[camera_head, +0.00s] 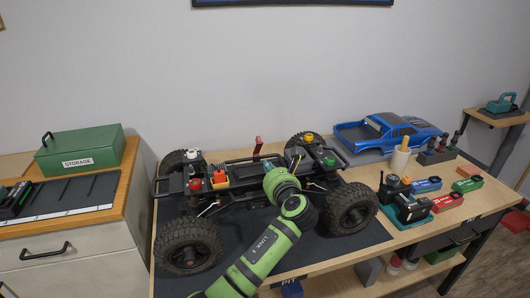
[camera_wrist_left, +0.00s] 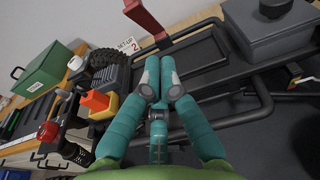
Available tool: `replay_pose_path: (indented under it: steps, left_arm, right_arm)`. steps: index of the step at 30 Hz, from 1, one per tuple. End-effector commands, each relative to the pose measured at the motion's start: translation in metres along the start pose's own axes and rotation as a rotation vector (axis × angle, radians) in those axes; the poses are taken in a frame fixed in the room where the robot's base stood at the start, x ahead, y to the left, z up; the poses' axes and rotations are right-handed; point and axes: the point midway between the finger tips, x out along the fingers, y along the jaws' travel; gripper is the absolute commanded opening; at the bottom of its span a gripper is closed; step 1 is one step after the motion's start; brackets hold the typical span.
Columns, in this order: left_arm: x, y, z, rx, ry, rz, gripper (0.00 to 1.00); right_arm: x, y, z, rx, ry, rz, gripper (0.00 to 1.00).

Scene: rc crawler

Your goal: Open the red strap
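The red strap (camera_head: 258,145) stands up at a slant from the far side of the crawler chassis (camera_head: 240,172). In the left wrist view the red strap (camera_wrist_left: 147,22) is at the top, beyond my fingertips. My left gripper (camera_head: 267,165) is over the middle of the chassis, nearer to me than the strap and apart from it. In the wrist view the teal fingers of my left gripper (camera_wrist_left: 159,75) come together at their tips, with nothing visible between them. The strap's lower end is near a dark flat tray on the chassis. My right gripper is not in view.
Large black wheels (camera_head: 352,208) flank the chassis. Red and orange parts (camera_head: 219,176) sit on its left end. A blue truck body (camera_head: 388,131) and several small tools stand to the right. A green storage box (camera_head: 80,149) is on the left cabinet.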

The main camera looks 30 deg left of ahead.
Motion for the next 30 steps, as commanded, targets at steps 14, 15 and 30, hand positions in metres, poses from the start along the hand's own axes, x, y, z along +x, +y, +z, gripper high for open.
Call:
replay_pose_path:
  steps: [14,15,30]
  left_arm:
    - [0.043,0.000,0.028,0.000,0.002,-0.001,0.00]
    - [0.043,0.000,0.028,-0.001,0.002,-0.002,0.00]
    - [0.045,-0.002,0.035,0.000,0.026,-0.001,0.00]
  right_arm:
    - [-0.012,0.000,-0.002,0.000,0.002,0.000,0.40]
    - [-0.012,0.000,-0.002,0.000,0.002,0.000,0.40]
    - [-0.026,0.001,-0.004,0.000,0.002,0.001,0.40]
